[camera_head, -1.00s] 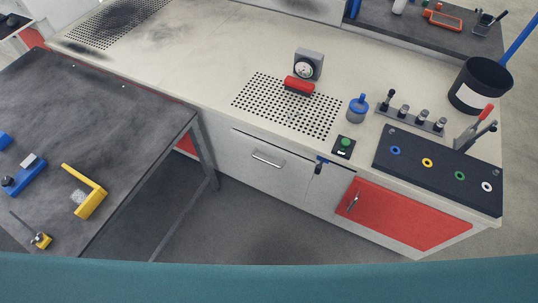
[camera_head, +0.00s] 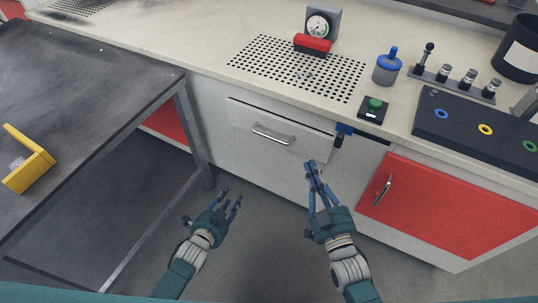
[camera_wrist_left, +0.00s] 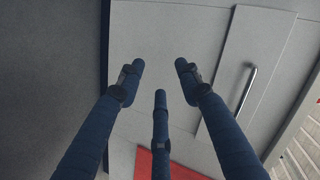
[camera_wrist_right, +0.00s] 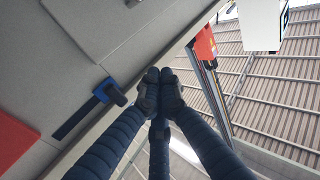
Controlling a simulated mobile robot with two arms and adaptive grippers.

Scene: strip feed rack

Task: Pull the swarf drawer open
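The drawer is a light grey front (camera_head: 245,118) with a silver bar handle (camera_head: 272,135), flush in the bench below the perforated worktop. In the left wrist view the handle (camera_wrist_left: 246,90) stands right of my fingers on the pale front (camera_wrist_left: 262,35). My left gripper (camera_head: 229,201) has its three fingers spread, empty, below and left of the handle, apart from it. My right gripper (camera_head: 312,168) has its fingers closed together in front of the cabinet, right of and below the handle. In the right wrist view its fingertips (camera_wrist_right: 160,82) meet, with nothing visible between them.
A blue-and-black latch-like part (camera_head: 341,134) sits at the drawer's right. A red door (camera_head: 435,205) is further right. A dark table (camera_head: 85,85) with a yellow bracket (camera_head: 28,160) stands left. A green button box (camera_head: 374,108) is on the worktop edge. Floor before the drawer is clear.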

